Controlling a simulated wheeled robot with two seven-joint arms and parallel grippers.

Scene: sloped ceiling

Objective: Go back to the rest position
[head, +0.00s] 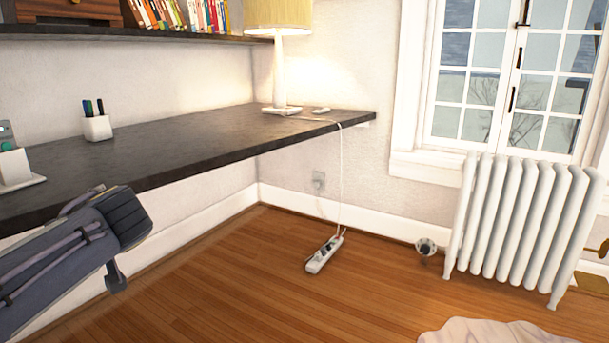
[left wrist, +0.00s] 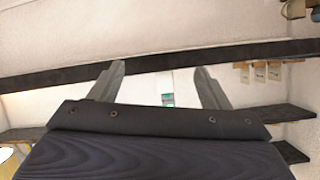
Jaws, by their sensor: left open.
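My left arm (head: 62,255) comes in from the left in the head view, low in front of the black desk. Its dark ridged end points to the right. In the left wrist view my left gripper (left wrist: 160,78) shows two grey fingers spread well apart, with nothing held between them. A pale shape with a small teal patch shows behind the gap. My right gripper is in neither view.
The black desk (head: 200,138) carries a pen holder (head: 97,127) and a lamp (head: 284,55). A power strip (head: 324,254) lies on the wooden floor. A white radiator (head: 518,225) stands at the right.

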